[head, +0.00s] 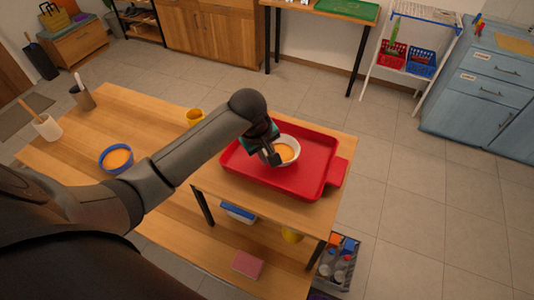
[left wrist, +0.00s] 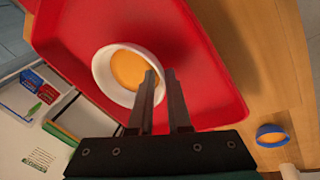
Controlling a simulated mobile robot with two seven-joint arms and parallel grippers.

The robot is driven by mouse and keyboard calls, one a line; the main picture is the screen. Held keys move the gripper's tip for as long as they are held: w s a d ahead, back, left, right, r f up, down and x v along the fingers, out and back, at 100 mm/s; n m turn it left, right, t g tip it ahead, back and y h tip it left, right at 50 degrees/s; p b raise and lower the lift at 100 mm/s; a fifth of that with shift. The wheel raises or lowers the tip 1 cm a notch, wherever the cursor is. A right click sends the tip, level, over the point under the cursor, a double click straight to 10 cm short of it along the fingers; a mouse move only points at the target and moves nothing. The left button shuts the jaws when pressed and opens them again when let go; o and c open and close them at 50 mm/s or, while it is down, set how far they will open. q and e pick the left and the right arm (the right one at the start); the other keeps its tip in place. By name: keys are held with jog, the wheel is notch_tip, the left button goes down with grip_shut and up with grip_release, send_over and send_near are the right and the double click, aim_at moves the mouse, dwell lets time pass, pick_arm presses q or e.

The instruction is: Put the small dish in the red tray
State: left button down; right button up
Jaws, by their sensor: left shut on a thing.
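The small dish (head: 289,150) is white and round, with orange contents. My left gripper (head: 272,158) is shut on the near left side of the dish's rim. In the left wrist view the fingers (left wrist: 160,76) pinch the rim of the dish (left wrist: 127,68), with the red tray (left wrist: 205,100) behind it. The dish looks about level. I cannot tell whether its base touches the tray floor or is slightly above it. My right gripper is out of view.
A blue bowl (head: 103,166) with orange contents stands on the wooden table (head: 150,118), left of my arm. A yellow cup (head: 194,116) stands behind my arm. The tray floor right of the dish is empty.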

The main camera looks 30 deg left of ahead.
pick_arm(q)
jog(key=c, duration=0.9)
grip_release()
jog(key=shift+f, duration=0.1)
jog(key=shift+o, duration=0.2)
jog(key=shift+s+r, duration=0.15)
jog(key=shift+r, duration=0.55)
jog(key=v, duration=1.1)
jog(key=shift+s+f, duration=0.1)
